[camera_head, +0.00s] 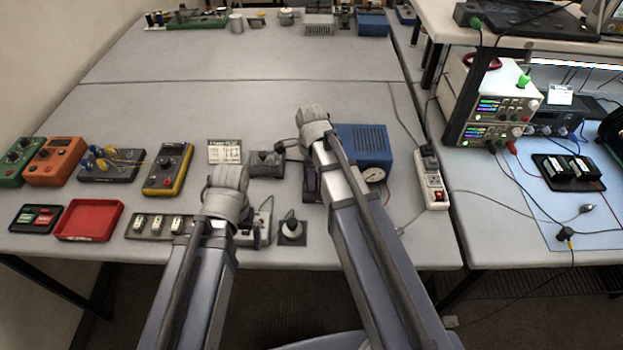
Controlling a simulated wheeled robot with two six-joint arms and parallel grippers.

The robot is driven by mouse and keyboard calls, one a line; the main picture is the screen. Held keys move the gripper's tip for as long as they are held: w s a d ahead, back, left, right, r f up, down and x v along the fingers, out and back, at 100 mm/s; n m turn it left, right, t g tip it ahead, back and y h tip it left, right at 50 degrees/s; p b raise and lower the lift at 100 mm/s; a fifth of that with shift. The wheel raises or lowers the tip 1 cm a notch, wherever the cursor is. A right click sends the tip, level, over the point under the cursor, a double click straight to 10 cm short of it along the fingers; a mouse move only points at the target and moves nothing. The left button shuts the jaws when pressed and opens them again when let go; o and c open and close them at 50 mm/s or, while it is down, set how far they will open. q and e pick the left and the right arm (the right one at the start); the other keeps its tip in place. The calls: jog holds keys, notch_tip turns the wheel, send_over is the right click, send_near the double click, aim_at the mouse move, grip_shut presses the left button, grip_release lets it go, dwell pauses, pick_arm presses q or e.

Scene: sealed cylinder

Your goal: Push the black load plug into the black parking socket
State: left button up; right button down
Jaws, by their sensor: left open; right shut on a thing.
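My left gripper (258,232) is low at the front edge of the bench, at the right end of a grey strip with several lit switches; it is open, its fingers hard to make out. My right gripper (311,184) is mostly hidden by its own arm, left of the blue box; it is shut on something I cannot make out. A black block (265,164) with a dark lead lies between the two wrists. A dark round plug-like piece (292,230) with a green lead stands on a dark square plate. I cannot tell which is the load plug or the parking socket.
A blue vented box (362,145) with a round gauge stands right of my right arm. A white power strip (432,180) lies at the bench's right side. A red tray (90,219) and several meters sit at left. The bench's middle is clear.

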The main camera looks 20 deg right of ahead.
pick_arm(q)
jog(key=shift+f, duration=0.2)
pick_arm(e)
jog(key=shift+f, duration=0.2)
dwell(0.5)
jog(key=c, duration=0.6)
grip_release()
pick_arm(q)
jog(key=shift+r, duration=0.1)
pick_arm(e)
jog(key=shift+r, duration=0.1)
notch_tip(320, 180, up, 8)
jog(key=p, duration=0.7)
jog(key=shift+p, duration=0.3)
pick_arm(q)
notch_tip(320, 180, up, 8)
jog(key=shift+f, duration=0.2)
pick_arm(e)
jog(key=shift+f, duration=0.25)
